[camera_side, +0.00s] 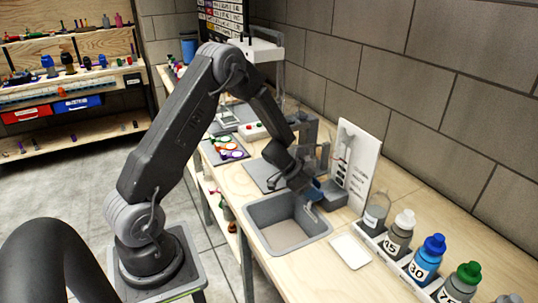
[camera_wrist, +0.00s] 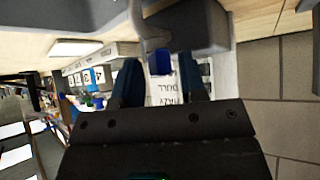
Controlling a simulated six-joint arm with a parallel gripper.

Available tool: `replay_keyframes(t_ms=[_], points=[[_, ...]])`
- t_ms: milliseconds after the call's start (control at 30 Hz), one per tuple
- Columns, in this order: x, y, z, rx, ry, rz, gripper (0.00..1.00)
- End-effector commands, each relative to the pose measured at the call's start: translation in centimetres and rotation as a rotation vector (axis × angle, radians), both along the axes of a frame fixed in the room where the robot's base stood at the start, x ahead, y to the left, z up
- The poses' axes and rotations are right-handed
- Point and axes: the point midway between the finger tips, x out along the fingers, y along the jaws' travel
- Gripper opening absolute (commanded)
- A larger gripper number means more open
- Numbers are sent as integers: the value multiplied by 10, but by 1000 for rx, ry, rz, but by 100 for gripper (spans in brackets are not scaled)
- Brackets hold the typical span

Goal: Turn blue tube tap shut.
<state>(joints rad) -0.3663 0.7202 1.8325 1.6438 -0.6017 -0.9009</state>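The blue tube tap (camera_wrist: 158,60) shows as a small blue block at the end of a grey tube in the wrist view. It lies between the two dark blue fingers of my gripper (camera_wrist: 162,72). The fingers stand apart, with a gap on the right of the tap; contact on the left is unclear. In the side view my gripper (camera_side: 311,186) is over the back right rim of the grey sink (camera_side: 262,208). Blue shows there, but I cannot tell tap from fingers. The tap's turn angle is not clear.
A white printed board (camera_side: 358,160) stands behind my gripper, close to the wall. A rack of numbered bottles (camera_side: 425,265) stands to the right, with a white tray (camera_side: 350,251) before it. A palette of coloured discs (camera_side: 224,148) lies left of the sink.

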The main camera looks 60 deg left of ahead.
Motion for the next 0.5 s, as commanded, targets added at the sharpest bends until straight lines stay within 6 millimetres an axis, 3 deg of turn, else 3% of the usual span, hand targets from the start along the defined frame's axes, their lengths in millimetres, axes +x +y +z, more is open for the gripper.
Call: replay_keyframes(t_ms=[500], points=[[-1,-4,0,-1,0,355,38]])
